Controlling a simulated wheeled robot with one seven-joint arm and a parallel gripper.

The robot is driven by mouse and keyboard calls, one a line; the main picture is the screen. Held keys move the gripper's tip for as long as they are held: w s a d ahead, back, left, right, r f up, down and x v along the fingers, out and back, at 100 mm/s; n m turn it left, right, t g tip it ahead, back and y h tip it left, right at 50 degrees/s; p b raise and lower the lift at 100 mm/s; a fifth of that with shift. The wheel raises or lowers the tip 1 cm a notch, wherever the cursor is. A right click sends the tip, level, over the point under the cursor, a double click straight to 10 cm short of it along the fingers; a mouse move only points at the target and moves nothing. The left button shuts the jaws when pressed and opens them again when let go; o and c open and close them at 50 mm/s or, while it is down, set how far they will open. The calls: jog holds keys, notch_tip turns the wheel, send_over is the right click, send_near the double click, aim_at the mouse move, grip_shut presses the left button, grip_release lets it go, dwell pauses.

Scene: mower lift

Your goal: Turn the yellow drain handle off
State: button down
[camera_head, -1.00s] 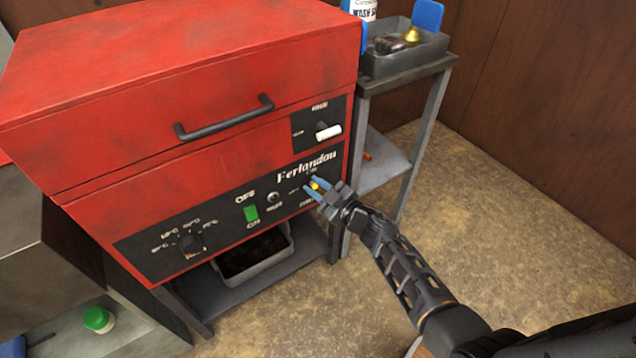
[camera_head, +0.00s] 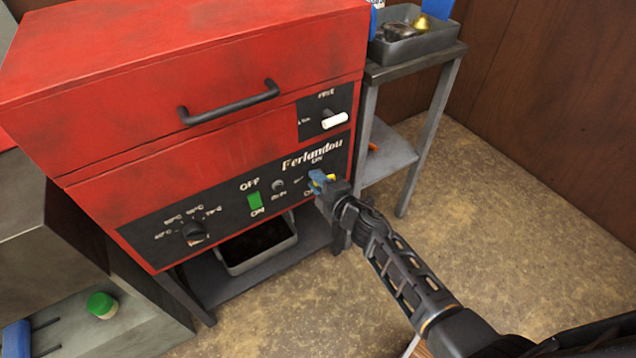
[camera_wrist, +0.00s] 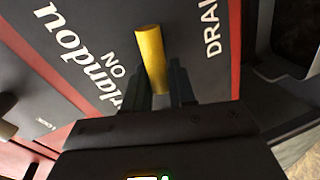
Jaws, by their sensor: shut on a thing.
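The yellow drain handle (camera_wrist: 151,58) is a short bar on the black front panel (camera_head: 225,205) of the red machine (camera_head: 200,80). In the wrist view it lies a little tilted from upright in the picture, with "ON" printed to its left and "DRAI" to its right. My gripper (camera_head: 320,183) is at the panel's right end. In the wrist view its two dark fingers (camera_wrist: 168,85) are shut on the handle's lower part. In the head view the gripper hides most of the handle.
A green switch (camera_head: 255,201) and a dark round knob (camera_head: 194,232) sit left on the panel. A white-tipped lever (camera_head: 334,120) is above. A grey side table (camera_head: 420,62) holding a tray stands right. A pan (camera_head: 262,262) is below the machine. Floor to the right is clear.

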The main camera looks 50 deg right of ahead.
jog(key=shift+a+f+n+h+b, duration=0.15)
jog(key=shift+n+b, duration=0.1)
jog(key=shift+n, duration=0.2)
jog(key=shift+d+f+n+h+b, duration=0.15)
jog(key=shift+n+b, duration=0.1)
jog(key=shift+n, duration=0.2)
jog(key=shift+a, duration=0.1)
jog(key=c, duration=1.1)
grip_release()
jog(key=shift+s+r, duration=0.1)
jog(key=v, duration=0.7)
jog(key=shift+s+p, duration=0.25)
jog(key=shift+p, duration=0.05)
jog(key=shift+a+r, duration=0.1)
